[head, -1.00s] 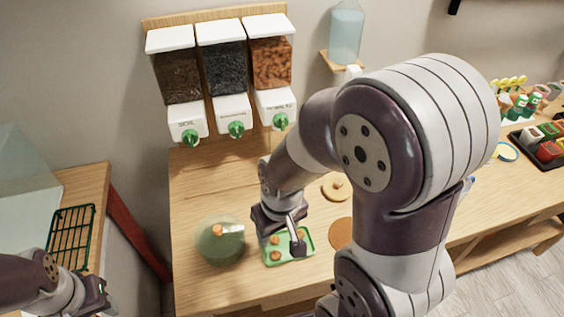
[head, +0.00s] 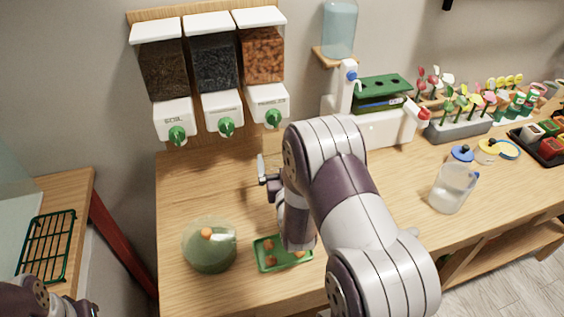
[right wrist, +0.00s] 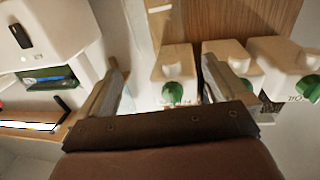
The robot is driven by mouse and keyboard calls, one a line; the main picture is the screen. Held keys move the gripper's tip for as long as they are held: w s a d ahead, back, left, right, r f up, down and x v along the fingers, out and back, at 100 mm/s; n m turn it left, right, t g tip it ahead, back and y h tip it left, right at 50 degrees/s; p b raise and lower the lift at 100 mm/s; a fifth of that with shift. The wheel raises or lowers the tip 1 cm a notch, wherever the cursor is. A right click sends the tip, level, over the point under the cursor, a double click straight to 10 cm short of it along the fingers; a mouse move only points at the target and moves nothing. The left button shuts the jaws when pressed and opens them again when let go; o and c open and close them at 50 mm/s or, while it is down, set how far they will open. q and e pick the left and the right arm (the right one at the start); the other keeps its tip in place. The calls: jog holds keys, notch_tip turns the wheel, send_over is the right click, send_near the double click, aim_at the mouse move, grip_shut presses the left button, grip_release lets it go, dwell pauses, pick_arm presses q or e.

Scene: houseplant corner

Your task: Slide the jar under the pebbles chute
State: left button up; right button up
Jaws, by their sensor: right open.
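The round clear jar (head: 209,245), with green and an orange lump showing in it, stands upright on the table's front left. Three dispensers hang above and behind it: left with dark brown fill (head: 165,75), middle with blackish fill (head: 211,65), right with orange-brown fill (head: 262,55). Each has a green knob; I cannot clearly read which label says pebbles. My right gripper (head: 268,172) is open and empty, raised behind the jar and to its right, apart from it. Its fingers (right wrist: 165,85) face the dispensers in the right wrist view. My left gripper (head: 85,309) is barely visible at the bottom left.
A green tray (head: 262,262) with brown lumps lies right of the jar, partly behind my right arm. The table between jar and dispensers is mostly clear.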

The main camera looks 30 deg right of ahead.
aim_at(275, 131)
jog(key=shift+w, duration=0.1)
jog(key=p+x, duration=0.1)
jog(key=x, duration=1)
jog(key=shift+w+d, duration=0.2)
jog(key=shift+w, duration=0.15)
